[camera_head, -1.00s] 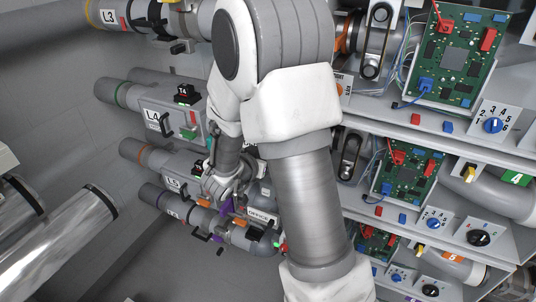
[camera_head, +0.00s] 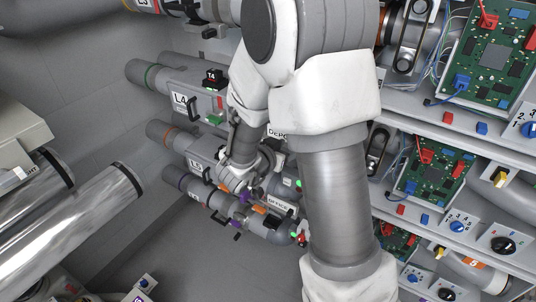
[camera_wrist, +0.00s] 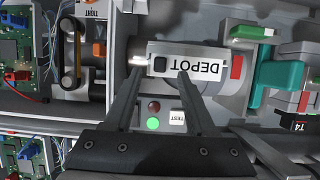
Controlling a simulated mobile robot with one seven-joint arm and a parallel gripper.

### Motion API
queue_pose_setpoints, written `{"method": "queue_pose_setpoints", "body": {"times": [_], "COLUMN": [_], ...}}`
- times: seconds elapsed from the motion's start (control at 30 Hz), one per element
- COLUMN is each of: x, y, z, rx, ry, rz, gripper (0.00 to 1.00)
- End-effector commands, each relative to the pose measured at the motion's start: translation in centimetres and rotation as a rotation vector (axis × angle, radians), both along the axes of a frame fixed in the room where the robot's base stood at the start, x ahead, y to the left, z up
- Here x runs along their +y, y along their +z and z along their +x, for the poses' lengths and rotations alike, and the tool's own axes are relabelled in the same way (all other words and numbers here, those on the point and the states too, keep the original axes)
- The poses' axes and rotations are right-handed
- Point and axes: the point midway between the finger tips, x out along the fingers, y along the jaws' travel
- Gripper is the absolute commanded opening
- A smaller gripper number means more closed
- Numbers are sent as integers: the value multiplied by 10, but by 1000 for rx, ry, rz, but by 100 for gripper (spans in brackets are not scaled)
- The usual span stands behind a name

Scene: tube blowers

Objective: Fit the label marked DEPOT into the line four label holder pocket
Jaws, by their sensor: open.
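The DEPOT label (camera_wrist: 195,64) is a white plate with black print, upside down in the wrist view. It lies at a light grey holder on line four, with a red strip at its right end. Whether it is fully seated in the pocket I cannot tell. Part of the label (camera_head: 277,132) also shows in the head view, the rest hidden by my arm. My gripper (camera_wrist: 158,73) is open. Its left fingertip is by the label's left end and its right one overlaps the label's lower edge in the picture.
The L4 sign (camera_head: 180,99) and T4 unit (camera_head: 214,78) mark the line's left part. A teal handle (camera_wrist: 280,73) is right of the label. A lit green light (camera_wrist: 152,124) and TEST button (camera_wrist: 177,117) lie below it. Shelves with circuit boards (camera_head: 493,57) stand at right.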

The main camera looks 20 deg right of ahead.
Motion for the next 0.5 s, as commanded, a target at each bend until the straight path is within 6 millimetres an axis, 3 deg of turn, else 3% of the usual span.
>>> {"method": "queue_pose_setpoints", "body": {"times": [0.3,0.5], "x": [60,88], "y": [34,48], "z": [-44,-67], "rx": [-2,-3], "ry": [6,3], "rz": [1,1], "gripper": [56,56]}}
